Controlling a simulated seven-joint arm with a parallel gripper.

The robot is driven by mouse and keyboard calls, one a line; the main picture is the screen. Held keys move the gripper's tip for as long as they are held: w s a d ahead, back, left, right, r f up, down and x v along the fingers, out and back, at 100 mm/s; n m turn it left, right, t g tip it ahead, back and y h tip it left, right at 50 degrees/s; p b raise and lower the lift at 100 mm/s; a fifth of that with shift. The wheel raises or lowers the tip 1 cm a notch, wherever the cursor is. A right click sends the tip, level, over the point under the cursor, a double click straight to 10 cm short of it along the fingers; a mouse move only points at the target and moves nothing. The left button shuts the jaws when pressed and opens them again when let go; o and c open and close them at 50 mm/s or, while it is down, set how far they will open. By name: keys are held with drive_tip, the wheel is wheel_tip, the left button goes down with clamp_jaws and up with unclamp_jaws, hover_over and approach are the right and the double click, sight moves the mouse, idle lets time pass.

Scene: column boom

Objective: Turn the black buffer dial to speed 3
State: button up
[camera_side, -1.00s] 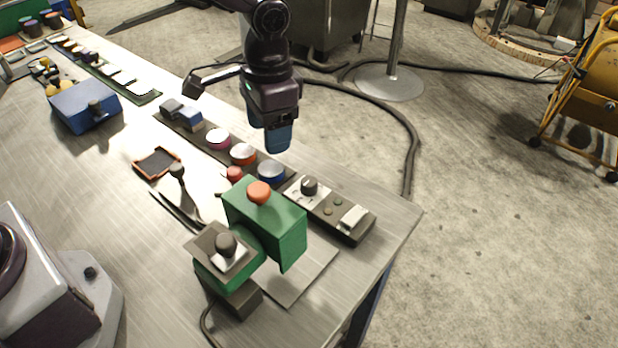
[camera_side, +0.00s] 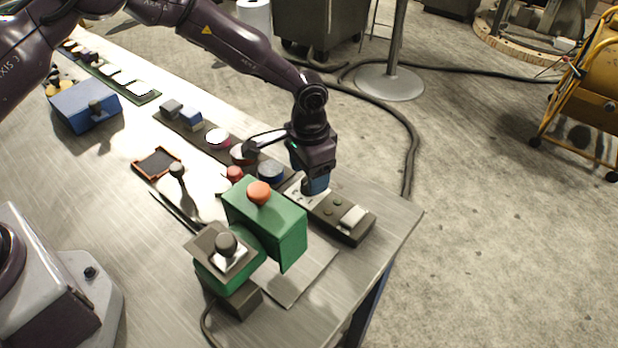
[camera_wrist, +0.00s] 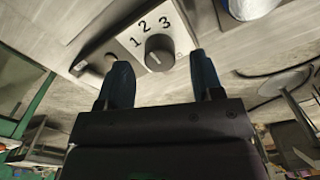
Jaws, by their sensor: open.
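A black dial (camera_wrist: 159,52) sits on a white plate (camera_wrist: 136,51) marked 1, 2 and 3 in the wrist view. A faint light mark shows on its face, but I cannot tell which number it points to. My gripper (camera_wrist: 160,60) is open, its two blue fingers on either side of the dial in that view. I cannot tell whether they touch it. In the side view my gripper (camera_side: 316,186) points down over the dial end of the dark control box (camera_side: 345,232) and hides the dial.
A green machine (camera_side: 290,240) with an orange button (camera_side: 259,192) and a dark knob (camera_side: 225,243) stands close in front. The box also carries small buttons and a white rocker (camera_side: 352,216). The table's right edge is near.

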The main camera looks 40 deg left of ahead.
drive_tip(key=shift+f, duration=1.1)
drive_tip(key=c, duration=0.9)
drive_tip(key=m, duration=0.4)
drive_tip(key=shift+m, duration=2.6)
